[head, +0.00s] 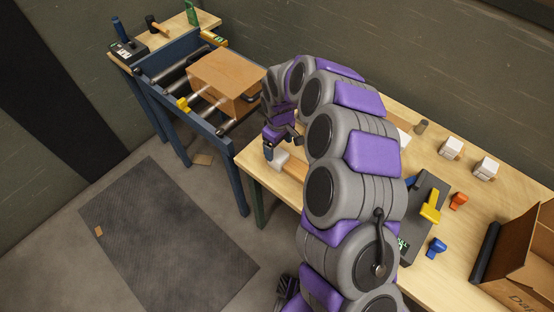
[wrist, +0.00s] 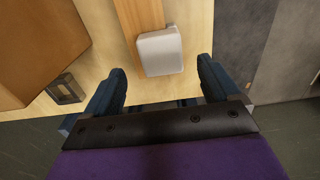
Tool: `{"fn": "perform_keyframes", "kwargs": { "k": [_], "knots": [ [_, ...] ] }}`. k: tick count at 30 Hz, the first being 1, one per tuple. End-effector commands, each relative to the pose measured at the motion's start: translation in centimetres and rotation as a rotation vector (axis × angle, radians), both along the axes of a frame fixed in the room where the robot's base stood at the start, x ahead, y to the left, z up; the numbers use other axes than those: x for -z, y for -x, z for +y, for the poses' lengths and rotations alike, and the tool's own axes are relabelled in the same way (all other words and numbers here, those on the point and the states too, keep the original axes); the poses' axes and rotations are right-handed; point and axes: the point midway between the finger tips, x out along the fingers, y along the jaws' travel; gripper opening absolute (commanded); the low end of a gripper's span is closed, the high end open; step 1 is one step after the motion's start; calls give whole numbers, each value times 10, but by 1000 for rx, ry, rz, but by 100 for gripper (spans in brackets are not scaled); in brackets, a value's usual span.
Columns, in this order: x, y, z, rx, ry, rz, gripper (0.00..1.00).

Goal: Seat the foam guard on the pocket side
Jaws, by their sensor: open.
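A white block with rounded corners, which looks like the foam guard (wrist: 160,52), sits at the end of an orange-brown wooden bar (wrist: 139,14) in the wrist view. It also shows in the head view as a pale block (head: 280,158) near the left end of the workbench. My gripper (wrist: 160,82) is open, with its two dark blue fingers apart on either side below the white block. Nothing is between the fingertips. In the head view my gripper (head: 281,147) is just above the block. I cannot tell which part is the pocket side.
The workbench (head: 336,210) holds two more white-and-wood blocks (head: 451,148), a dark tray (head: 424,212), a yellow tool (head: 431,206) and an open cardboard box (head: 530,250). A blue-framed roller conveyor (head: 224,125) carries a brown carton (head: 228,75) at the left. The grey mat (head: 165,235) is mostly clear.

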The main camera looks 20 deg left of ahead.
Motion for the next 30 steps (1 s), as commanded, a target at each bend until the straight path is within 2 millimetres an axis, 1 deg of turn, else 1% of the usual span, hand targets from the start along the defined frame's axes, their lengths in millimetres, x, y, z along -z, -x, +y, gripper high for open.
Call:
{"fn": "perform_keyframes", "kwargs": {
  "k": [5, 8, 12, 15, 18, 23, 30],
  "knots": [
    [8, 0, 1, -1, 0, 0, 89],
    [19, 1, 1, -1, 1, 0, 89],
    [41, 2, 2, -1, 1, 0, 89],
    [53, 2, 3, -1, -1, -1, 89],
    [56, 1, 2, -2, 0, -3, 89],
    [55, 1, 2, -1, -1, -3, 89],
    [55, 1, 1, -1, -1, -1, 67]
  ]
}}
